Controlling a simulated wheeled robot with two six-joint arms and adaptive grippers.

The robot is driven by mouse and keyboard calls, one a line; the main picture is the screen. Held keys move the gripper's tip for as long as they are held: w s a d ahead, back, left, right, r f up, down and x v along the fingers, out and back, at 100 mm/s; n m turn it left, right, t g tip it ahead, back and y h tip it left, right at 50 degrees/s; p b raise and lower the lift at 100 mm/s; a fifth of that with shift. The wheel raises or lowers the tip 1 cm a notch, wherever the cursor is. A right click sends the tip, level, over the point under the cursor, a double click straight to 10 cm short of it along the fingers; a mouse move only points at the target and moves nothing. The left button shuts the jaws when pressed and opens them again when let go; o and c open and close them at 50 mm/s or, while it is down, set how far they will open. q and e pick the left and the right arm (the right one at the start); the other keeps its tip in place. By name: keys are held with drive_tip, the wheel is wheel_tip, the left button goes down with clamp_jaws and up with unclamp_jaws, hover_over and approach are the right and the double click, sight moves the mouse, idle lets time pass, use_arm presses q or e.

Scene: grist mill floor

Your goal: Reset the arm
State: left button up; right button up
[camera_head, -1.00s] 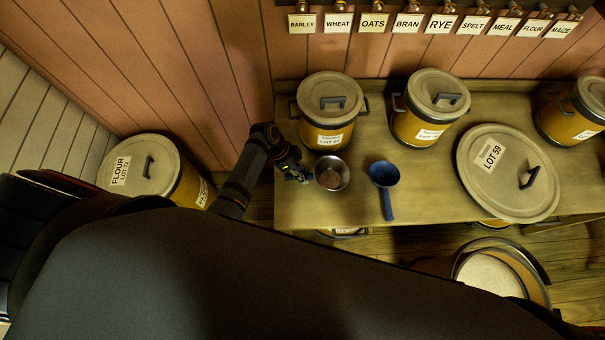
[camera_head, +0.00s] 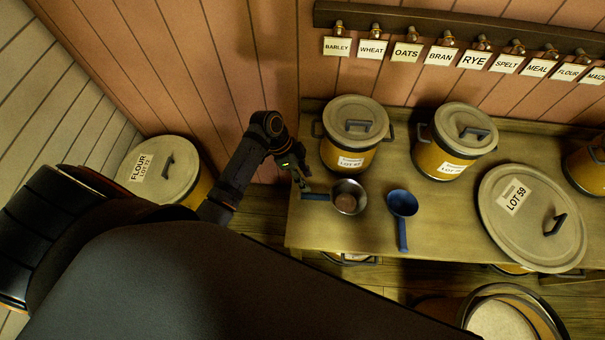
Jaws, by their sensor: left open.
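My left arm comes in from the left, and its gripper (camera_head: 299,179) is open above the left edge of the bench. It is over or just behind the blue handle of a metal scoop (camera_head: 351,198); I cannot tell whether it touches the handle. The scoop's round bowl lies to the right of the gripper, with something brownish inside. A blue scoop (camera_head: 402,204) lies to its right, handle towards me. My right gripper is not in view.
The wooden bench (camera_head: 330,232) carries lidded yellow bins (camera_head: 352,133) and a large loose lid (camera_head: 530,215) marked LOT 59. A flour bin (camera_head: 160,169) stands on the floor at left. An open bin (camera_head: 503,318) stands in front. Labelled pegs (camera_head: 445,41) line the wall.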

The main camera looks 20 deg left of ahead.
use_arm(q)
drive_tip(key=shift+v, duration=1.25)
